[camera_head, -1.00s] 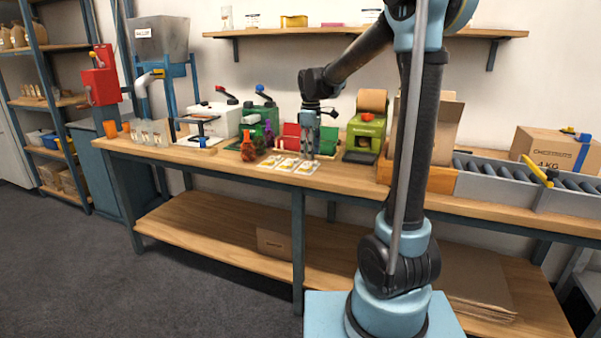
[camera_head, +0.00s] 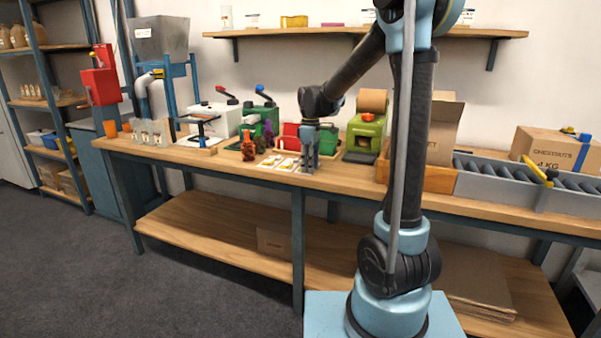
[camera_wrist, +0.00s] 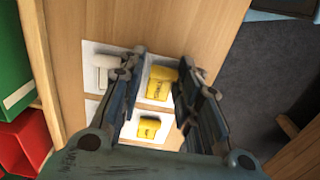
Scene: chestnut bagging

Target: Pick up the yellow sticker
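White cards lie on the wooden bench, and two of them bear yellow pieces. One yellow sticker (camera_wrist: 162,83) is between my gripper fingers in the wrist view. A second yellow piece (camera_wrist: 148,128) lies on a card nearer my palm. A third card holds a whitish piece (camera_wrist: 106,62), left of the fingers. My gripper (camera_wrist: 163,62) is open, with its fingers on either side of the first yellow sticker. Whether they touch the bench is unclear. In the head view my gripper (camera_head: 309,167) points down at the right end of the cards (camera_head: 270,161) and hides part of them.
Red (camera_wrist: 28,135) and green bins stand left in the wrist view. A green machine (camera_head: 365,135) stands close on the right. The bench's front edge is near.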

